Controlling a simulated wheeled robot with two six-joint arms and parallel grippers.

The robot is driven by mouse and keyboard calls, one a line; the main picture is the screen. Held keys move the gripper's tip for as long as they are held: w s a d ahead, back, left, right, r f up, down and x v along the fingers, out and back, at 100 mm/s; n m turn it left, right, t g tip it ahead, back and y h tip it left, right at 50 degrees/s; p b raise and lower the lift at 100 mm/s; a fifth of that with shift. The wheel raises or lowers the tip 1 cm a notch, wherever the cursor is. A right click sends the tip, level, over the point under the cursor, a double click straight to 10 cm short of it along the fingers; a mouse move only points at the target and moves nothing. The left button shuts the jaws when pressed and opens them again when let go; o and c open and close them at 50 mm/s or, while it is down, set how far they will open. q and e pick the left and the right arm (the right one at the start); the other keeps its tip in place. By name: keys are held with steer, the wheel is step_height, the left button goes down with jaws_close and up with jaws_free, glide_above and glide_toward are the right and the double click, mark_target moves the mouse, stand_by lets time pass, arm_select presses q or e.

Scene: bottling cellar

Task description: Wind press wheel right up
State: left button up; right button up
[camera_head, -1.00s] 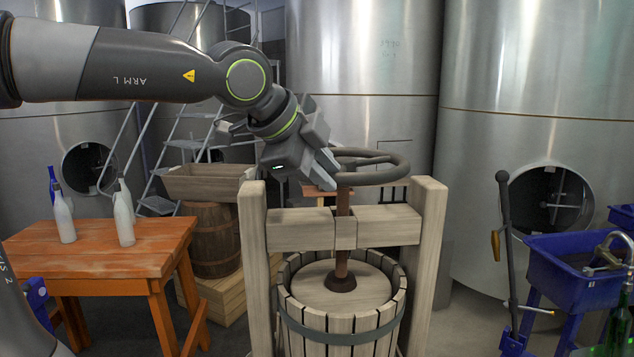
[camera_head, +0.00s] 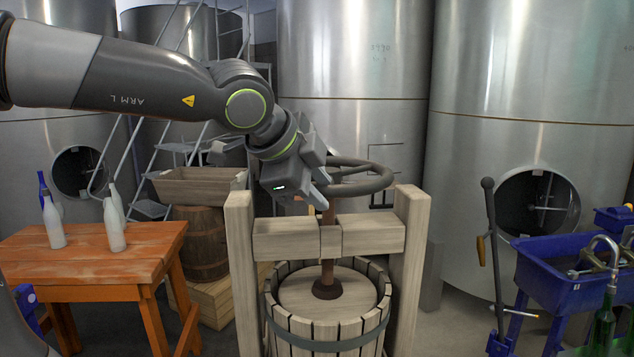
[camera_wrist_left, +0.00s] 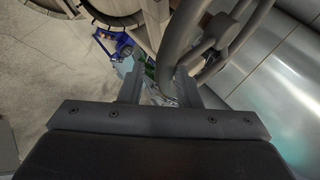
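The press wheel (camera_head: 383,181) is a dark metal ring on top of a brown screw (camera_head: 328,244), above the wooden basket press (camera_head: 407,240). My left gripper (camera_head: 318,196) is at the left side of the wheel, and its body hides that part of the rim. In the left wrist view the two fingers of my gripper (camera_wrist_left: 160,88) are apart. The rim of the wheel (camera_wrist_left: 175,45) reaches in between them, with a visible gap beside the left finger. My right gripper is out of view.
An orange table (camera_head: 90,254) with several bottles stands at left. A barrel (camera_head: 203,243) and a wooden trough (camera_head: 198,187) are behind the press. A blue sink (camera_head: 562,285) and a lever device (camera_head: 493,250) stand at right. Large steel tanks (camera_head: 350,60) close off the back.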

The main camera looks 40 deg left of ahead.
arm_select(q)
steer(key=shift+o, duration=0.9)
steer(key=shift+w, duration=0.15)
steer(key=shift+r, duration=0.15)
steer(key=shift+s+r, duration=0.15)
steer(key=shift+s, duration=0.1)
steer(key=v, duration=1.6)
steer(key=shift+s+r, duration=0.25)
